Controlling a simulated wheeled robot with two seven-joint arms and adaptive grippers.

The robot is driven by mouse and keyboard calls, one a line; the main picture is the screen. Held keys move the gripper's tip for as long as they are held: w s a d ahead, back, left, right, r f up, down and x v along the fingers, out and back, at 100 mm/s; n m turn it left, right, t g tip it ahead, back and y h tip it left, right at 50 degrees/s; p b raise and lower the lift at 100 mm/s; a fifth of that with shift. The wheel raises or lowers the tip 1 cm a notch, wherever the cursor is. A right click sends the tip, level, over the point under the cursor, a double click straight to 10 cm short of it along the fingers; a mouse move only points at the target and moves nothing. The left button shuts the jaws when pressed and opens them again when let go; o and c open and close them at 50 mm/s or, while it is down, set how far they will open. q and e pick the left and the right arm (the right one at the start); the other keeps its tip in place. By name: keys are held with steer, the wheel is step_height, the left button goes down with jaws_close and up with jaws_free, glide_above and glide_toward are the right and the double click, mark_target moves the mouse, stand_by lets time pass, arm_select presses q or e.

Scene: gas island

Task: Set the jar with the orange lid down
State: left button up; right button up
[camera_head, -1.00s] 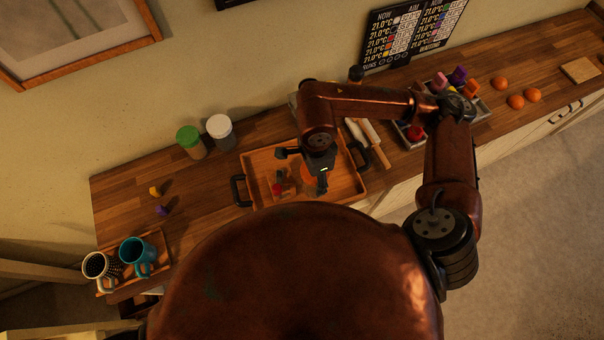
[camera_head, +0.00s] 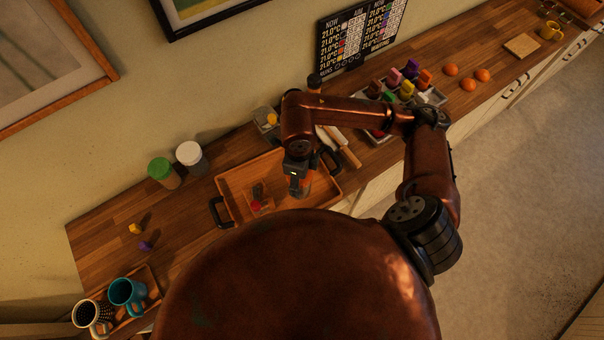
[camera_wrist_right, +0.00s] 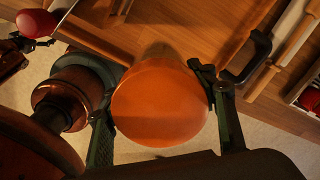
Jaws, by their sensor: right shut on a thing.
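My right gripper (camera_head: 298,184) is shut on the jar with the orange lid (camera_wrist_right: 160,104). In the wrist view the round orange lid sits between the two fingers (camera_wrist_right: 164,100). In the head view the jar (camera_head: 305,189) shows only partly below my gripper, at the front right of the wooden tray (camera_head: 283,164). The wrist view shows the lid overlapping the tray's edge (camera_wrist_right: 95,42), with pale floor beyond. Whether the jar touches anything below is hidden.
Rolling pins (camera_head: 338,146) lie to the right. Mugs (camera_head: 127,293) stand front left. The counter left of the tray is mostly clear.

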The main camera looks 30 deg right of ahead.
steer(key=w+d+f, duration=0.1)
steer(key=f, duration=0.2)
steer(key=w+d+f+p, duration=0.1)
steer(key=w+d+f, duration=0.1)
steer(key=f, duration=0.1)
steer(key=w+d+f+p, duration=0.1)
steer(key=f, duration=0.2)
steer(key=shift+w+d+f, duration=0.15)
steer(key=shift+w+f, duration=0.1)
steer(key=shift+w, duration=0.05)
steer(key=o, duration=1.6)
steer(key=shift+f, duration=0.1)
steer(key=shift+c, duration=0.2)
step_height(320, 180, up, 12)
steer(key=b, duration=0.2)
